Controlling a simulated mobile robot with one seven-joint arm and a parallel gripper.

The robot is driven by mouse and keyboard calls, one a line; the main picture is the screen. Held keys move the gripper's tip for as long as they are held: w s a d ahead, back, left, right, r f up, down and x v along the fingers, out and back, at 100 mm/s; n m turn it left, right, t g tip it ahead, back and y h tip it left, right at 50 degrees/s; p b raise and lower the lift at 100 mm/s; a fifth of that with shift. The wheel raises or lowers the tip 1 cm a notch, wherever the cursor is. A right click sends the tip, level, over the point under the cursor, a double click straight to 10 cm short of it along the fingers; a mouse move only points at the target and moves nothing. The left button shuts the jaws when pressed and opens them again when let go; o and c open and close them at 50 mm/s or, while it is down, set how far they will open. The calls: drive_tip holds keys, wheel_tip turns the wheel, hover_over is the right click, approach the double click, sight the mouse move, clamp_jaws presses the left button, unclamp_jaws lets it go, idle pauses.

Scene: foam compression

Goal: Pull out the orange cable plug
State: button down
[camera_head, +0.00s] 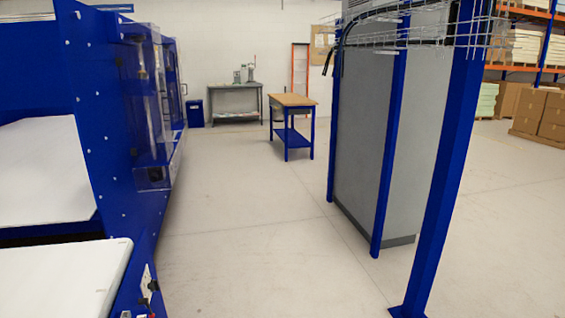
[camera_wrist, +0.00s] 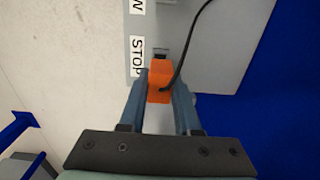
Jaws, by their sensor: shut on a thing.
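The orange cable plug (camera_wrist: 160,78) is in the middle of the wrist view, with a black cable (camera_wrist: 184,62) curving up and away from it. My gripper (camera_wrist: 160,84) is shut on the plug, one finger along each side. The plug is in front of a light grey panel (camera_wrist: 215,65) with a "STOP" label (camera_wrist: 137,56). A small dark fitting (camera_wrist: 161,48) shows just above the plug. I cannot tell whether the plug is seated in the panel. My gripper is not visible in the head view.
In the head view, a blue machine frame (camera_head: 95,120) and white surfaces (camera_head: 60,275) stand on the left. A grey cabinet (camera_head: 375,120) with blue posts stands on the right. A small workbench (camera_head: 291,101) is farther back. The floor (camera_head: 255,235) between them is clear.

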drive_tip(key=shift+r+p, duration=1.5)
drive_tip(key=shift+r, duration=0.1)
